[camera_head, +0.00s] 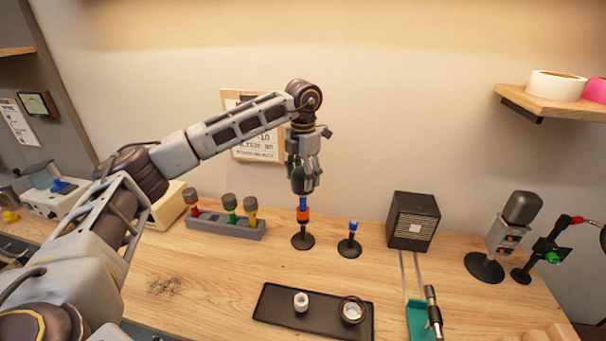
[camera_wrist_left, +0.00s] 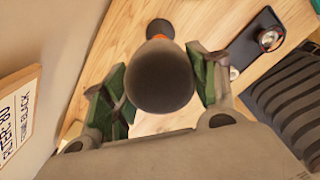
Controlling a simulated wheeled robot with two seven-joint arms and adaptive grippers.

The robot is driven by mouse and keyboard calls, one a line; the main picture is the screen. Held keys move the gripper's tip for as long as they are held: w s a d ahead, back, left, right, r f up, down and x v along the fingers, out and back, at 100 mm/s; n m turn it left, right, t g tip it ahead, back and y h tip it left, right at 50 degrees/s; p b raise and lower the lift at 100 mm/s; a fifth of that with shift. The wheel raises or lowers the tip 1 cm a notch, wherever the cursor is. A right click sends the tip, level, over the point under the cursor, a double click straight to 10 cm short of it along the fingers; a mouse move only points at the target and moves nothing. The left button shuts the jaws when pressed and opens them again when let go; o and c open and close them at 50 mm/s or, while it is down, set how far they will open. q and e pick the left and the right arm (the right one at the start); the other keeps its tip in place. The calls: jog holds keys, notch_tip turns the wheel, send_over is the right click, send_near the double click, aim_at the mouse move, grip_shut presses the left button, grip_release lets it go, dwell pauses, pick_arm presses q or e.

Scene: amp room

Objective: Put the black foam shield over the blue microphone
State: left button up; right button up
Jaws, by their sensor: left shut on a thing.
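My left gripper (camera_head: 304,184) is shut on the black foam shield (camera_head: 303,183), high over the table. The shield shows large and round between the green finger pads of the left gripper (camera_wrist_left: 165,92) in the wrist view. Directly below it stands the blue microphone (camera_head: 303,203), upright, with an orange collar and round black base. Its blue part meets the shield's lower end in the head view; whether the shield is around its top or only touching it, I cannot tell. In the wrist view the shield (camera_wrist_left: 163,77) hides most of the microphone. My right gripper is not in view.
A small stand with a blue top (camera_head: 350,239) is just right of the microphone. A grey rack (camera_head: 225,225) holds several foam-topped microphones at left. A black tray (camera_head: 328,314) lies in front, a dark speaker box (camera_head: 412,221) and large microphone (camera_head: 519,209) at right.

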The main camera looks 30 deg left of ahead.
pick_arm(q)
jog(key=shift+f, duration=0.35)
jog(key=o, duration=0.8)
jog(key=shift+r, duration=0.1)
jog(key=shift+r, duration=5.85)
